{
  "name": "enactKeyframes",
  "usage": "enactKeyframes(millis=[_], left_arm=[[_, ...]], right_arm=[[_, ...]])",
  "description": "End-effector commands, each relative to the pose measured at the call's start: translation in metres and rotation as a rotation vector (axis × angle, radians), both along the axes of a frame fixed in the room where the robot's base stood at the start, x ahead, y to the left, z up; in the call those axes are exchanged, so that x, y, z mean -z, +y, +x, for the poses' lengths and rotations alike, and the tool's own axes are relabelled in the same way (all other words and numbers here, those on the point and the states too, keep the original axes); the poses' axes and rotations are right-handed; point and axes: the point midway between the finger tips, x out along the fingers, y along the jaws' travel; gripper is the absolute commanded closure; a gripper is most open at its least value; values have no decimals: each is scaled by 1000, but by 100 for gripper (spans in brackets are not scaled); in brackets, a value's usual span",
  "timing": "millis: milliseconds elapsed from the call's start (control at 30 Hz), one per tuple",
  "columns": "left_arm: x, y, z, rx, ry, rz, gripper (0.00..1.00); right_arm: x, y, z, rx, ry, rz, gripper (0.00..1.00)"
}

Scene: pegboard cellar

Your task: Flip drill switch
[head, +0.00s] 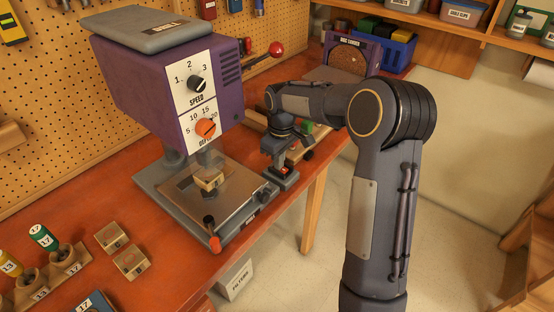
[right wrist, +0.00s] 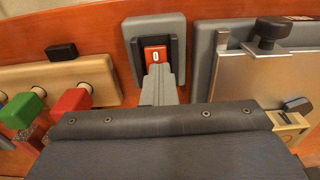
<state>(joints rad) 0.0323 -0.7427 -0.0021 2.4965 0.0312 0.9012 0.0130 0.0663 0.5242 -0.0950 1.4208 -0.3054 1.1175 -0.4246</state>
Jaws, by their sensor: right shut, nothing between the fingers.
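The purple drill press (head: 140,85) stands on the orange-red bench, with a speed dial and an orange depth dial on its white front panel. The drill's switch is a red rocker marked 0 (right wrist: 155,54) in a dark recess of a grey box (right wrist: 133,30). In the head view the grey switch box (head: 284,180) sits by the right side of the drill's base, its rocker hidden by my gripper. My right gripper (head: 284,163) is shut and empty above the box. In the right wrist view its fingertips (right wrist: 158,70) are at the rocker's lower edge; contact is unclear. My left gripper is not in view.
The drill's grey base and metal plate (head: 185,192) lie left of my gripper. A red-ball lever (head: 276,49) sticks out behind. A wooden piece with green and red blocks (right wrist: 70,100) lies beside the switch box. A disc sander (head: 338,75) stands at the back.

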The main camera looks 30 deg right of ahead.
Motion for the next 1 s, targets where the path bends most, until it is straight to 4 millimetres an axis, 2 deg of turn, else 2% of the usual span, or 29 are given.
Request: enactKeyframes(millis=[33,367,467,633,900,1000], left_arm=[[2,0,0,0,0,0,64],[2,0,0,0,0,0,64],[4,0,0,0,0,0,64],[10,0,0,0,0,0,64],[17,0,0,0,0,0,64],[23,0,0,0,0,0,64]], right_arm=[[11,-4,-10,5,38,-5,100],[10,-6,-11,6,38,-7,100],[4,-5,-10,5,35,-8,100],[-27,-1,-6,3,14,-7,100],[-82,23,-44,-1,7,-4,100],[-95,34,-61,-3,7,-3,100]])
